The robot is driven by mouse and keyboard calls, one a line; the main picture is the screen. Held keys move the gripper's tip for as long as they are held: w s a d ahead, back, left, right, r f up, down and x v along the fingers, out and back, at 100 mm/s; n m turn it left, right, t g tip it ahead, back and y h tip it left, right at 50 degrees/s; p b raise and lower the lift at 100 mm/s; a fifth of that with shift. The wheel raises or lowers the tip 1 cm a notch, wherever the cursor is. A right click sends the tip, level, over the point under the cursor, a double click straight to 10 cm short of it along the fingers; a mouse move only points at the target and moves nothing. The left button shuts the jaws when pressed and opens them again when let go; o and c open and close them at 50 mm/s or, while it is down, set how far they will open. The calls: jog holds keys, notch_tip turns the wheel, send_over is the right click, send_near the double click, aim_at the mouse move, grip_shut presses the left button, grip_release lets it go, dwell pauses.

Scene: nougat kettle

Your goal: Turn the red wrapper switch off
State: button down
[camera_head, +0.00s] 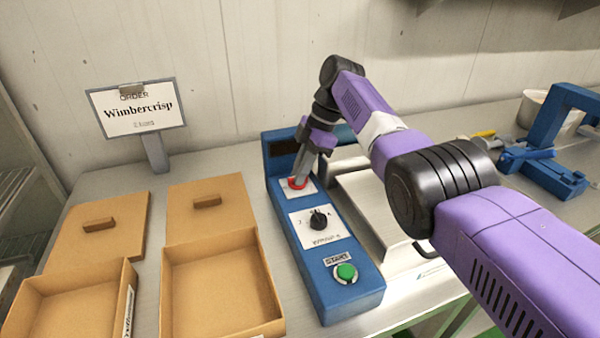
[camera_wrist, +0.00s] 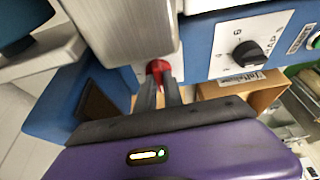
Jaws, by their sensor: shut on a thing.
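The red wrapper switch (camera_head: 297,184) is on the far end of the blue control panel (camera_head: 349,291), set in a white plate. In the wrist view the red switch (camera_wrist: 158,68) shows at my fingertips. My gripper (camera_head: 301,177) reaches down to it, its two fingers (camera_wrist: 160,90) close together and shut on it. The fingers hide part of the switch, and I cannot tell which way it is set.
A black dial (camera_head: 319,219) and a green start button (camera_head: 345,272) sit nearer on the panel. Two open cardboard boxes (camera_head: 270,296) and two lids (camera_head: 232,197) lie to the left. An order sign (camera_head: 150,125) reads "Wimbercrisp". A blue machine (camera_head: 556,140) stands at right.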

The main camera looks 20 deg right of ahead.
jog(key=c, duration=1.5)
grip_release()
jog(key=shift+o, duration=0.2)
jog(key=v, duration=0.7)
jog(key=shift+d+r+b, duration=0.2)
jog(key=shift+r+b, duration=0.1)
jog(key=shift+r, duration=0.05)
jog(key=shift+s, duration=0.1)
